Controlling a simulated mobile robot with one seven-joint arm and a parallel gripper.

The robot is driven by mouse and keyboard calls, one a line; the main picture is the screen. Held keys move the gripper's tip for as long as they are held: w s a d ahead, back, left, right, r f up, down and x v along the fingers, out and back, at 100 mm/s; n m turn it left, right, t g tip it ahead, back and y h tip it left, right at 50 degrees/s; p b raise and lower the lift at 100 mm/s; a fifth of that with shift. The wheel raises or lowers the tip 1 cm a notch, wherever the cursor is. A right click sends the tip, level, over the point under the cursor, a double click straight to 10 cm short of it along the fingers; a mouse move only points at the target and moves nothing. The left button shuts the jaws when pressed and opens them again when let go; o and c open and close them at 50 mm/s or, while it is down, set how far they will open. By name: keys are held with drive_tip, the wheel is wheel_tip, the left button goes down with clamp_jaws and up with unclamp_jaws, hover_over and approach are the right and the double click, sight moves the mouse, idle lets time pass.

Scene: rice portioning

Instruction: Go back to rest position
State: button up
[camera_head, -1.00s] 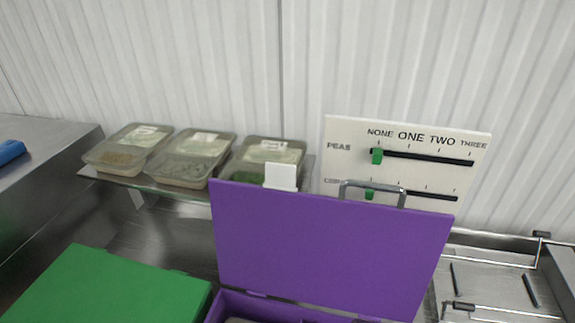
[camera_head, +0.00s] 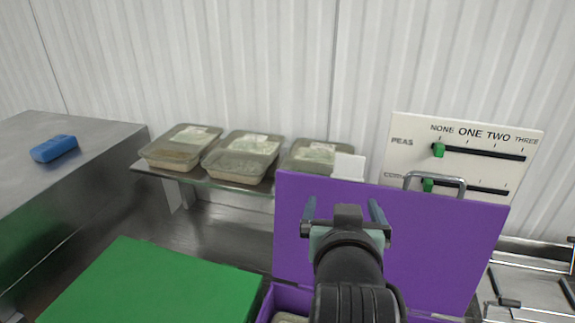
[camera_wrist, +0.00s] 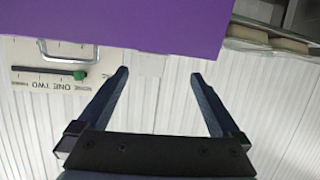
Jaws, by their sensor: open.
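My gripper (camera_head: 342,208) is raised in front of the open purple lid (camera_head: 440,240) in the head view. Its two fingers point up and stand wide apart. In the wrist view my gripper (camera_wrist: 163,75) is open with nothing between its fingers. The purple lid (camera_wrist: 130,22) fills the top of that view, beyond the fingertips. The lid stands upright behind the purple box (camera_head: 268,303), whose inside is mostly hidden by my arm.
A green lid (camera_head: 150,285) lies at front left. Three clear food containers (camera_head: 243,155) sit on a glass shelf behind. A slider board (camera_head: 465,160) stands behind the purple lid. A blue object (camera_head: 54,148) lies on the steel counter (camera_head: 60,185) at left.

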drive_tip(key=s+a+r+t, duration=0.1)
drive_tip(key=a+r+t, duration=0.3)
drive_tip(key=r, duration=0.9)
drive_tip(key=s+a+r+t+y+b, duration=0.1)
drive_tip(key=s+a+r+t, duration=0.1)
drive_tip(key=s+r+t, duration=0.2)
drive_tip(key=s+a+r+n+t+y+b, duration=0.1)
drive_tip(key=s+a+r+t, duration=0.1)
drive_tip(key=s+r+t, duration=0.3)
drive_tip(key=s+r, duration=0.4)
drive_tip(key=r, duration=0.4)
drive_tip(key=shift+w+f, duration=0.1)
